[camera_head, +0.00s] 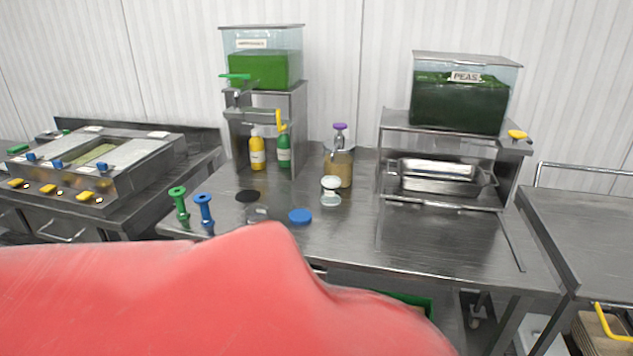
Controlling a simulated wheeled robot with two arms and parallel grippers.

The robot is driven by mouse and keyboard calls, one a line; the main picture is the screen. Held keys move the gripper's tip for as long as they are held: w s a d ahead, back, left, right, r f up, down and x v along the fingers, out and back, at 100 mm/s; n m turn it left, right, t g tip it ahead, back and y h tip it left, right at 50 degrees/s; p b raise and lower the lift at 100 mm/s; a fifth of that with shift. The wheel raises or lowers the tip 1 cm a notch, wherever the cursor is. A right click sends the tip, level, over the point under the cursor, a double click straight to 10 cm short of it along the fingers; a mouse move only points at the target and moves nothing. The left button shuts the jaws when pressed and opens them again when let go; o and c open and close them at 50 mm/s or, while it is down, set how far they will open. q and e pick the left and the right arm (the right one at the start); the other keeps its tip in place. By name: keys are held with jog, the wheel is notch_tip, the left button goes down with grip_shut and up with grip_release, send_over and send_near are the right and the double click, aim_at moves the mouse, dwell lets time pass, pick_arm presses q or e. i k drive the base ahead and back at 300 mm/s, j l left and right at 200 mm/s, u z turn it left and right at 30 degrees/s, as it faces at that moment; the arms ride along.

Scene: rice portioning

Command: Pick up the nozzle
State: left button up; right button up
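No part is marked as the nozzle, and I cannot tell for sure which one it is. A green spool-shaped piece (180,203) and a blue spool-shaped piece (205,211) stand upright, side by side, at the left front of the steel table (440,240). A bottle with a purple top (340,155) and tan contents stands mid-table. A yellow bottle (257,154) and a green bottle (284,150) stand under the left dispenser. Neither gripper is in view. A large red surface close to the camera hides the lower left and the table's front edge there.
The left dispenser holds a green-filled tank (262,70). A tank labelled PEAS (462,98) sits on the right stand, above a steel tray (437,175). A blue disc (300,216) and a black disc (248,196) lie on the table. The table's right front is clear.

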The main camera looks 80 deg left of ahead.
aim_at(177, 193)
jog(key=u, duration=3.5)
